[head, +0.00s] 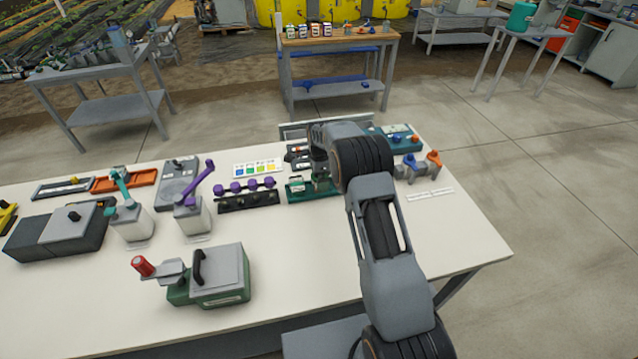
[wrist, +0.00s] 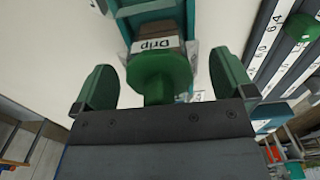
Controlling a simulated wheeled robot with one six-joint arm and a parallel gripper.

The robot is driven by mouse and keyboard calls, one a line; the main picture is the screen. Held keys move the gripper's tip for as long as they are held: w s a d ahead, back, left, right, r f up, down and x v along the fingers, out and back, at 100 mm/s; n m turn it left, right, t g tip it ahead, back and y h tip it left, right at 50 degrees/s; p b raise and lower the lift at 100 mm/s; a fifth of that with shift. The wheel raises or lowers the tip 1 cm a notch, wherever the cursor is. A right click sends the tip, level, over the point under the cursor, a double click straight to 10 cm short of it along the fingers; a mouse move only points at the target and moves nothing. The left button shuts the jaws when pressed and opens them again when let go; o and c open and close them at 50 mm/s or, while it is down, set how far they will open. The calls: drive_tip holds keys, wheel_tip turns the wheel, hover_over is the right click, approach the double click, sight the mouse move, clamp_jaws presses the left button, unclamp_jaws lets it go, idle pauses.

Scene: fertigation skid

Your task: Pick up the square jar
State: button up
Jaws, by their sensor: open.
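No thing is plainly recognisable as the square jar. In the wrist view, a green round knob or cap (wrist: 160,72) lies between my fingers, with a brown squared block (wrist: 155,32) beyond it carrying a white label reading "Drip". I cannot tell whether these are parts of a jar. My gripper (wrist: 163,62) is open, with gaps visible on both sides of the green piece. In the head view my gripper (head: 320,172) points down over the back of the white workbench (head: 330,270), at a green-based device (head: 302,192); my arm hides part of this area.
Two white containers with a teal lever (head: 130,218) and purple lever (head: 192,216) stand left. A green-and-grey device (head: 218,275) is at the front. Blue and orange valves (head: 418,168) sit right of my arm. Several small jars (head: 303,30) stand on the far wooden table. The bench's front right is clear.

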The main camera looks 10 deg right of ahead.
drive_tip(key=c, duration=0.9)
drive_tip(key=shift+r, duration=0.1)
